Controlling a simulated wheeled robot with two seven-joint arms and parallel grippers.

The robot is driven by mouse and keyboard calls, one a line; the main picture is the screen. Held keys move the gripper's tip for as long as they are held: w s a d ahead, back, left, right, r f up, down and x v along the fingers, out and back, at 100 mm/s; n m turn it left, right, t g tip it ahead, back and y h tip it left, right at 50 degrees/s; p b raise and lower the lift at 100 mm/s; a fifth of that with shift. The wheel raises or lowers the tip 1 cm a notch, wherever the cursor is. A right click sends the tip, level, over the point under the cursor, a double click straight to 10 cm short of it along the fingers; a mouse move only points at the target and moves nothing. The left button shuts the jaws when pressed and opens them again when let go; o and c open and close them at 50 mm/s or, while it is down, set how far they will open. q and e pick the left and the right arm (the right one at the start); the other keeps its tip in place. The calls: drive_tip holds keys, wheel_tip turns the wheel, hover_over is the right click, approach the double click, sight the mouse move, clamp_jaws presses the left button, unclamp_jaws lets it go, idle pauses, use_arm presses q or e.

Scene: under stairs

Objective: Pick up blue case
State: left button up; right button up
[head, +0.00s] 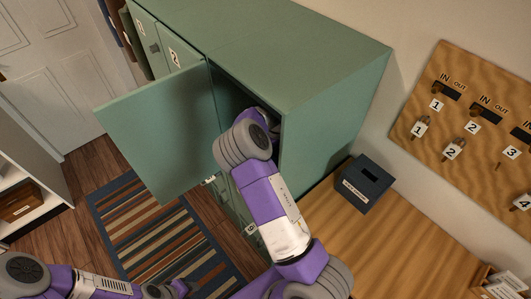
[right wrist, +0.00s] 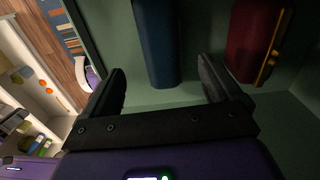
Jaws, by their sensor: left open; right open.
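The blue case (right wrist: 156,42) stands inside the green locker, seen in the right wrist view between the two dark fingers of my right gripper (right wrist: 161,72). Those fingers are open, with a gap on each side of the case; I cannot tell how far they reach along its depth. In the head view my right arm goes into the open locker compartment (head: 236,92), and its gripper and the case are hidden there. My left gripper (head: 172,289) is low at the bottom edge of the head view, empty as far as it shows.
A red case (right wrist: 254,38) with a yellow strip stands right of the blue one. The locker door (head: 160,130) hangs open to the left. A dark box (head: 366,184) sits on the wooden bench (head: 335,225). A numbered key board (head: 470,135) hangs at right. A striped rug (head: 155,225) covers the floor.

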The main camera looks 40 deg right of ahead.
drive_tip(key=shift+s+d+f, duration=0.1)
drive_tip(key=shift+d+f, duration=0.15)
drive_tip(key=shift+d, duration=0.1)
drive_tip(key=f, duration=0.6)
drive_tip(key=shift+a+f+p, duration=0.3)
drive_tip(key=shift+f+p, duration=0.05)
drive_tip(key=shift+f, duration=0.05)
drive_tip(key=c, duration=1.1)
drive_tip(key=shift+r, duration=5.05)
